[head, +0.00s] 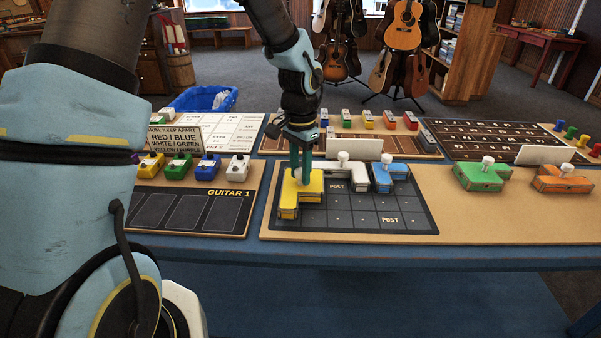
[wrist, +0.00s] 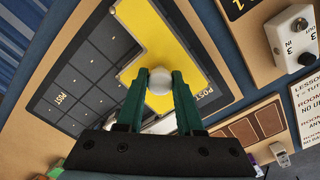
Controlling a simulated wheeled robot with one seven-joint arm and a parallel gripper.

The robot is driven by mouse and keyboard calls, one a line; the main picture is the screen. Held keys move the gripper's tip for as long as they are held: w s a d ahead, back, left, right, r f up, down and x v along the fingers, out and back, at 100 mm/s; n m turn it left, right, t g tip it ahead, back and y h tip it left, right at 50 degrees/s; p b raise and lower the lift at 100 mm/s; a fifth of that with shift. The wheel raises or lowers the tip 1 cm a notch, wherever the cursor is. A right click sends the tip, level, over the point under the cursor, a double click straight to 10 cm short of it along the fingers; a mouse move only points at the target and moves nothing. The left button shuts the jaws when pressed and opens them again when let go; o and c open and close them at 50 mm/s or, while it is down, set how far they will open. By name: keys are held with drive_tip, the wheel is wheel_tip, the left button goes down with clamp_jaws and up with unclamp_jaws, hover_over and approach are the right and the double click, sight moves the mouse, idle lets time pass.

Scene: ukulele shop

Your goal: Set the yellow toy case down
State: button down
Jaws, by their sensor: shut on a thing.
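The yellow toy case (head: 290,198) is an angular block at the left end of the dark gridded mat (head: 335,222). It also shows in the wrist view (wrist: 160,48), with a white round knob (wrist: 159,80) on top. My gripper (head: 301,180) points down over the case. Its green fingers (wrist: 160,88) are shut on the knob. The case is on or just above the mat; I cannot tell whether it touches. The white case (head: 345,177) and the blue case (head: 388,176) stand on the mat's back and right part.
Green (head: 482,177) and orange (head: 562,179) cases stand on the bare board to the right. Several pedals, such as the blue pedal (head: 208,167), stand at left beside a sign (head: 175,138). The mat's front middle and right cells are clear.

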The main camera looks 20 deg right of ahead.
drive_tip(key=shift+f, duration=0.5)
drive_tip(key=shift+f, duration=0.15)
drive_tip(key=c, duration=0.5)
unclamp_jaws()
drive_tip(key=shift+c, duration=0.2)
wheel_tip(320, 180, up, 12)
drive_tip(key=b, duration=0.1)
drive_tip(key=s+a+f+n, duration=0.2)
drive_tip(key=a+n, duration=0.4)
drive_tip(key=a, duration=0.9)
drive_tip(key=s+a+f+n+t, duration=0.1)
drive_tip(key=a+n, duration=0.6)
drive_tip(key=a, duration=0.8)
drive_tip(key=shift+s+f+t, duration=0.3)
drive_tip(key=shift+s+f, duration=0.2)
drive_tip(key=shift+f, duration=0.1)
drive_tip(key=shift+a, duration=0.1)
